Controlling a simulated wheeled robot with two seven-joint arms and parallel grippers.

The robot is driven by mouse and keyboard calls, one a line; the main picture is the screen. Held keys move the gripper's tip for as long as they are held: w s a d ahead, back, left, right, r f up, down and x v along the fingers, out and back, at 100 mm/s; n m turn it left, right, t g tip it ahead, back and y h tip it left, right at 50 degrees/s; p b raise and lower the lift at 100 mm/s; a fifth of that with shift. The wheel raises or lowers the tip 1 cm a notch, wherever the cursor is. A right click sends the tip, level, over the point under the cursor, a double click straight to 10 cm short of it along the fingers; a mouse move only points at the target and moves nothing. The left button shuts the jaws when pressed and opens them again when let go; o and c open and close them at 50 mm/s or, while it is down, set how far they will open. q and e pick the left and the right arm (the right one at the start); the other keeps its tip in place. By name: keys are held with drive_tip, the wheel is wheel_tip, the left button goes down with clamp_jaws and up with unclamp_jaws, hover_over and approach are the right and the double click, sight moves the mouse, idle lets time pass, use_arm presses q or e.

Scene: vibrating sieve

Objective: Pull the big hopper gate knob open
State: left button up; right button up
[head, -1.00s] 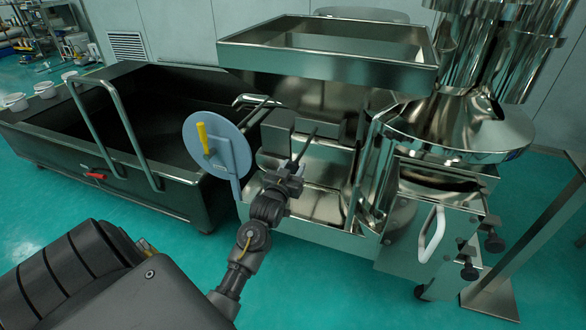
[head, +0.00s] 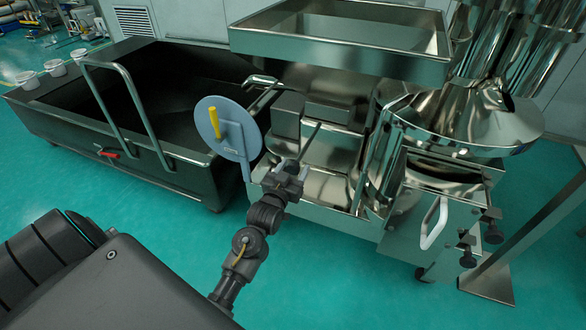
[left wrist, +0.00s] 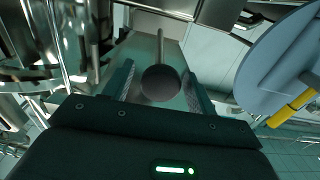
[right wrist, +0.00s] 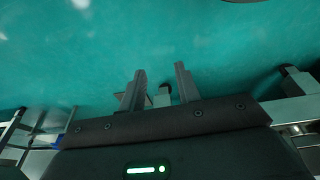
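The gate knob is a dark round ball (left wrist: 160,82) on a thin metal rod (left wrist: 160,45) in the left wrist view. In the head view the rod (head: 312,136) points toward my left gripper (head: 289,172), and the ball is hidden by the gripper. My left gripper, also in the left wrist view (left wrist: 162,88), is open, with one finger on each side of the ball and visible gaps beside it. Exact depth is hard to tell. My right gripper (right wrist: 162,85) is open and empty above the floor in the right wrist view; the head view does not show it.
A blue-grey disc (head: 238,140) with a yellow handle (head: 214,122) stands just left of my left gripper. A dark bin (head: 180,178) is farther left. The steel sieve machine (head: 465,115) stands to the right, with a steel tray (head: 340,58) above. Green floor is open in front.

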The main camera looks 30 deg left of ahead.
use_arm(q)
drive_tip(key=s+d, duration=0.2)
drive_tip(key=s, duration=0.8)
drive_tip(key=shift+s+p, duration=0.35)
drive_tip(key=shift+p, duration=0.1)
use_arm(e)
wheel_tip(320, 180, down, 2)
drive_tip(key=shift+s+a+f, duration=0.1)
drive_tip(key=shift+r, duration=0.2)
